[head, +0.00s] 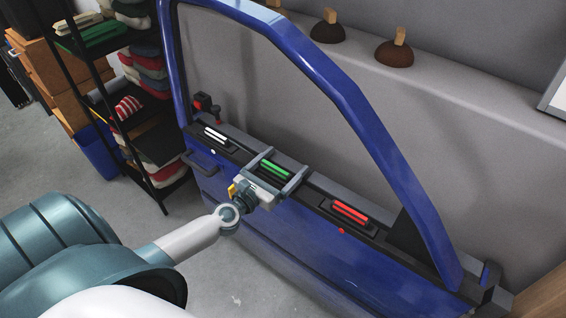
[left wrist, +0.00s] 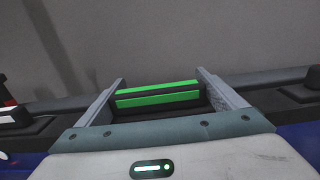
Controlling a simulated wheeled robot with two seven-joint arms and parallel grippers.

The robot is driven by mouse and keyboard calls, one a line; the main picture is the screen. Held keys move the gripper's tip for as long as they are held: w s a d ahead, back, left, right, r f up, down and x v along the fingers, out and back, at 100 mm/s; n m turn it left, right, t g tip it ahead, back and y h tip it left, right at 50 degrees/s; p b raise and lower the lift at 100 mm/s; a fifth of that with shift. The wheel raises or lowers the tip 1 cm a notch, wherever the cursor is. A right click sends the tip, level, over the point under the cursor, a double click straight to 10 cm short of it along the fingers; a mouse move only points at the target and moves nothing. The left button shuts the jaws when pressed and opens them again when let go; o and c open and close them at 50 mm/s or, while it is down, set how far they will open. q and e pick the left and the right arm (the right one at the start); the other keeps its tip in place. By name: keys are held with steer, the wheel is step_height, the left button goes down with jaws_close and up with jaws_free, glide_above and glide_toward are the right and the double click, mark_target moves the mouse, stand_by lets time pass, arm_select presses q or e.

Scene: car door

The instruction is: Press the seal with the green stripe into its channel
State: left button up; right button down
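The seal with the green stripe (head: 273,169) sits on the black ledge along the blue car door's (head: 352,115) lower edge of the window. It also shows in the left wrist view (left wrist: 158,93) as two bright green bands on a dark block. I cannot tell how deep it sits in its channel. My left gripper (head: 285,161) is at the seal, its grey fingers apart with one at each end of it. In the left wrist view the fingers flank the dark block closely; contact is unclear. My right gripper is not in view.
A white-striped piece (head: 216,136) lies left on the ledge and a red-striped piece (head: 350,212) lies right. A red-and-black clamp-like item (head: 207,107) stands at the ledge's left end. A shelf (head: 130,130) with folded cloths stands at the left. Grey floor is free in front.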

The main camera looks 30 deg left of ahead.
arm_select(q)
steer(key=shift+s+d+f, duration=0.1)
steer(key=shift+f, duration=0.3)
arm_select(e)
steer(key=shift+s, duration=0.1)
arm_select(q)
steer(key=shift+r+p, duration=0.25)
steer(key=shift+p, duration=0.05)
steer(key=shift+s+r, duration=0.25)
steer(key=shift+s, duration=0.05)
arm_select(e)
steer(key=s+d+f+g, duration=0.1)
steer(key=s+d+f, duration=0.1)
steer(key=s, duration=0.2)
arm_select(q)
steer(key=s+a+b, duration=0.1)
steer(key=s+b, duration=0.1)
steer(key=s, duration=0.9)
steer(key=shift+r+b, duration=0.4)
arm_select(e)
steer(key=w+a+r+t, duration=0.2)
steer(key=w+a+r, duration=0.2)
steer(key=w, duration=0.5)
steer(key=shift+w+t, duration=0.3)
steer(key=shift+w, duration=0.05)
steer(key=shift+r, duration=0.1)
